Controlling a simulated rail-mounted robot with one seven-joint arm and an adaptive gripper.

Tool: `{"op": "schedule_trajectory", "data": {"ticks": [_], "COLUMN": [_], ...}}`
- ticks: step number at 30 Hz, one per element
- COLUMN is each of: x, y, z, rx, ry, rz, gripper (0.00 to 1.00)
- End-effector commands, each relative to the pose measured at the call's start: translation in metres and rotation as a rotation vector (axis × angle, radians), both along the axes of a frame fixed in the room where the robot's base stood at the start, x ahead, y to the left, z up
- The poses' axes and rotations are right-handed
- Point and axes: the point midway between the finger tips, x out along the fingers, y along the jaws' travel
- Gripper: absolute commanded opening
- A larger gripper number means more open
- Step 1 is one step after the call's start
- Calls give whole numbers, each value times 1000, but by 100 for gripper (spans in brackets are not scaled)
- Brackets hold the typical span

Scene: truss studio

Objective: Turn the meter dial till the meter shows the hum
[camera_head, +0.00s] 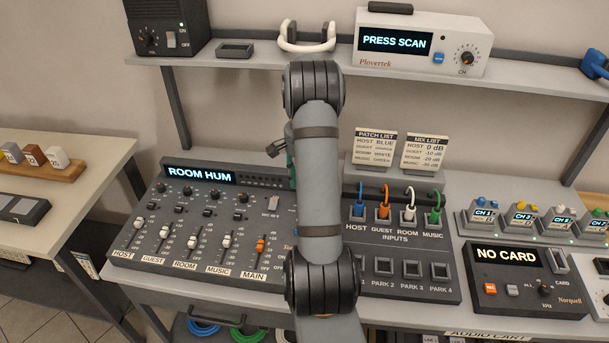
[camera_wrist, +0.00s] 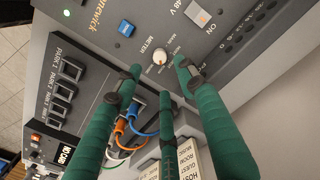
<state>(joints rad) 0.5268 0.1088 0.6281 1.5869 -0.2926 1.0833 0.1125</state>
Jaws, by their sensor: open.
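The mixer (camera_head: 150,236) stands on the left of the bench, and its screen (camera_head: 200,175) reads "ROOM HUM". In the wrist view the small white meter dial (camera_wrist: 160,57) with an orange mark sits on the dark panel beside the word "METER". My arm hides the dial in the head view. My gripper (camera_wrist: 160,80) has three green fingers, spread open and empty. Their tips surround the dial's near side in the wrist view, apart from it in the picture; their height above the panel is hard to tell. In the head view my gripper is mostly hidden behind my arm.
The mixer's 48 V switch (camera_wrist: 198,17) and a blue button (camera_wrist: 126,28) lie close to the dial. The patch box (camera_head: 405,283) with coloured cables (camera_head: 384,200) stands to the right. Two list cards (camera_head: 375,148) stand behind it. A shelf (camera_head: 240,58) runs above.

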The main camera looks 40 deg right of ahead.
Motion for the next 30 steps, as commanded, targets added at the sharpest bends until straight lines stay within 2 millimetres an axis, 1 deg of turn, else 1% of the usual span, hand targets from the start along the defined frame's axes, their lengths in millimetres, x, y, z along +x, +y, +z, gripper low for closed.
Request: {"op": "schedule_trajectory", "data": {"ticks": [1,3,6,10,24,26,30], "x": [1,0,0,0,0,-1,-1], "y": [0,0,0,0,0,0,1], "z": [9,19,28,32,31,28,12], "rx": [-2,-1,0,1,2,2,3], "ry": [-3,-2,-1,1,1,2,5], "rz": [-1,-1,0,-1,-1,-1,0], "gripper": [40,40,40,40,40,40,40]}}
